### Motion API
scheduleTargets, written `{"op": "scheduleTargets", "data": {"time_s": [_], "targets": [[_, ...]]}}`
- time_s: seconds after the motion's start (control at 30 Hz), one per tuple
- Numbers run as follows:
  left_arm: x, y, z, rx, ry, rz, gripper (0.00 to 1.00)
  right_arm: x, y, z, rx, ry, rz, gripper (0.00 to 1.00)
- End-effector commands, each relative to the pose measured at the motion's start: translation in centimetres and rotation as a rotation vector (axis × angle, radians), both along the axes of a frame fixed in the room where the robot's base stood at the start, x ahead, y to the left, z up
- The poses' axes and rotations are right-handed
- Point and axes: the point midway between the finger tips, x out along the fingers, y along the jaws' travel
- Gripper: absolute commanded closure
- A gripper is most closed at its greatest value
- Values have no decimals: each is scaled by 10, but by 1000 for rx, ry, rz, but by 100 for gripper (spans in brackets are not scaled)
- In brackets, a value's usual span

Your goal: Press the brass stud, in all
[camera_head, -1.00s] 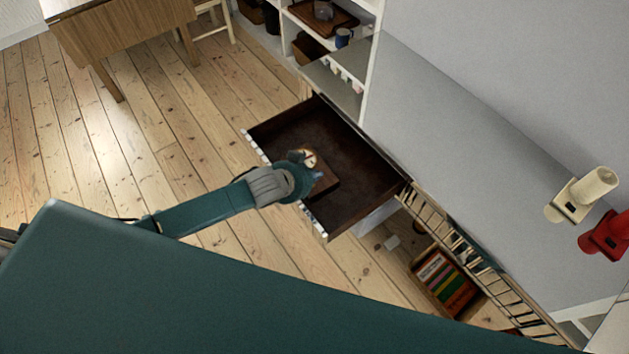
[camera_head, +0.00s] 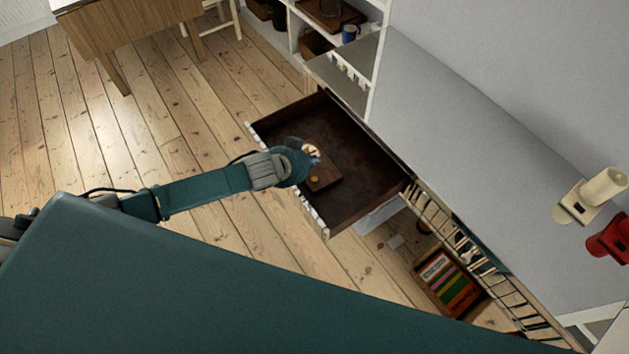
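A wooden box (camera_head: 326,177) lies in the open dark brown drawer (camera_head: 358,172). A small brass-coloured stud (camera_head: 315,180) shows on the box's near part. My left gripper (camera_head: 311,156) reaches in from the left over the drawer's front edge and is above the far left part of the box, beside the stud in the picture. A pale, brassy round part (camera_head: 312,150) shows at its tip; I cannot tell what it belongs to. The fingers are too small and too covered to show whether they are open. I cannot tell whether they touch the box. My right gripper is not in view.
A grey counter top (camera_head: 470,150) runs along the drawer's right side, with a cream device (camera_head: 590,197) and a red device (camera_head: 610,238) on it. A crate of books (camera_head: 448,284) is below. Shelves (camera_head: 330,45) stand behind. Bare floorboards (camera_head: 130,130) lie left.

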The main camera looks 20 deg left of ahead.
Motion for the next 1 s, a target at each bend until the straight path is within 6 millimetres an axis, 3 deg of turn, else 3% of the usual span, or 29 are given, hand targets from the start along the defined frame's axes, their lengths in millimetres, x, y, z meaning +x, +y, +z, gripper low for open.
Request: {"op": "scheduleTargets", "data": {"time_s": [0.03,0.3,0.53,1.0], "targets": [[0,0,-14,1,0,-1,100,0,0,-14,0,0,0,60],[0,0,-50,-1,-1,0,100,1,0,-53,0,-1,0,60],[0,0,-67,-1,-1,0,100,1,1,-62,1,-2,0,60],[0,0,-67,-1,-1,0,100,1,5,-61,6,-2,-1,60]]}}
